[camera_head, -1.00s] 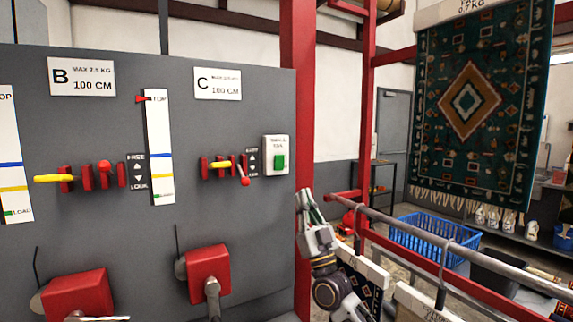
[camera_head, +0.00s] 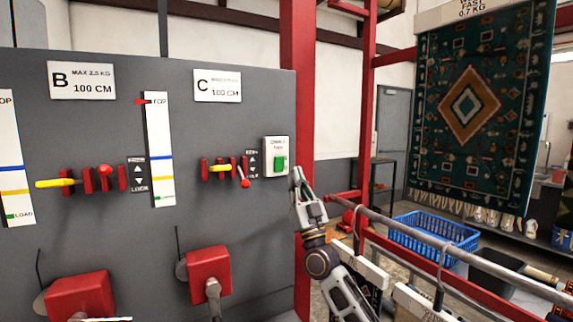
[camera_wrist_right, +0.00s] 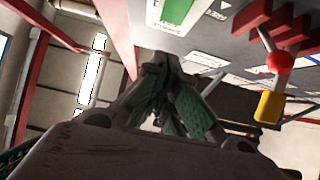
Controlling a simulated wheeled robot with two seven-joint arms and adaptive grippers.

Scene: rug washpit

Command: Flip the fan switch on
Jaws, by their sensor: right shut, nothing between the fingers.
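The fan switch appears to be the green rocker (camera_head: 280,163) on a white plate (camera_head: 270,145) at the right edge of the grey panel; the plate's small print is too blurred to read. It also shows at the top of the right wrist view, where the green rocker (camera_wrist_right: 174,12) is partly cut off. My right gripper (camera_head: 298,178) is shut and empty, just right of and slightly below the plate, in front of the red post. In the right wrist view its fingers (camera_wrist_right: 165,75) are together below the plate, seemingly apart from it. My left gripper is not in view.
Left of the switch are red blocks with a yellow lever (camera_head: 219,167) and a red-knobbed lever (camera_head: 244,183). A red post (camera_head: 303,90) stands beside the panel. A grey rail (camera_head: 450,246), a blue basket (camera_head: 425,233) and a hanging rug (camera_head: 472,110) are to the right.

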